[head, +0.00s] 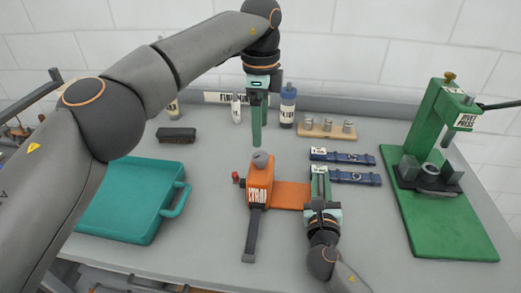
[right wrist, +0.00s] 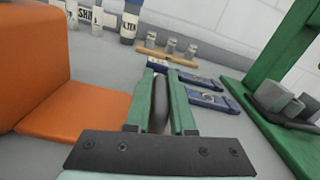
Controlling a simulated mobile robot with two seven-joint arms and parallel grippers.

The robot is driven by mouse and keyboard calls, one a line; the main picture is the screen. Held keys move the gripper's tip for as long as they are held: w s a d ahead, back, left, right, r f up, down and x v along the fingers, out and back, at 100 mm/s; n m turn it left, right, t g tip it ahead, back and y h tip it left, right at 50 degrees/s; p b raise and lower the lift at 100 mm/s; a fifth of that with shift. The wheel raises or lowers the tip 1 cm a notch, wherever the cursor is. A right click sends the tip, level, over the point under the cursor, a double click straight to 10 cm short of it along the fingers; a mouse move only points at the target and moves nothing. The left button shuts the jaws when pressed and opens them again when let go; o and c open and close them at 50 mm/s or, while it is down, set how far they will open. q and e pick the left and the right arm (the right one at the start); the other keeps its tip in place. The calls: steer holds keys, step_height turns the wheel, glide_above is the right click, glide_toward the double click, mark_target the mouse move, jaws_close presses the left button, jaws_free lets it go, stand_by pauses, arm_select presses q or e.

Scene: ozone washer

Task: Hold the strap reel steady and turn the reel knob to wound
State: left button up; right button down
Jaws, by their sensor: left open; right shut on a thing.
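The strap reel (head: 260,180) is an orange block with a white label, standing in the middle of the bench. A grey reel knob (head: 262,158) sits on its top, and a small red part sticks out at its left. A flat orange plate (head: 290,196) runs right from the block. My right gripper (head: 320,182) is shut on a dark grey rounded bar (right wrist: 160,103) at the plate's right end. My left gripper (head: 257,143) is open and points down, above and behind the knob, apart from it. Its fingers overlap in the head view. The knob's setting is too small to read.
A teal tray (head: 118,232) lies left, and a dark brush (head: 176,135) behind it. A green rivet press (head: 425,150) stands far right. Bottles and a wooden block with metal pegs (head: 327,129) stand at the back.

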mark_target(260, 156)
arm_select(q)
step_height(260, 156, down, 7)
steer(key=shift+f, duration=0.2)
steer(key=shift+c, duration=0.3)
jaws_close()
stand_by(0.4)
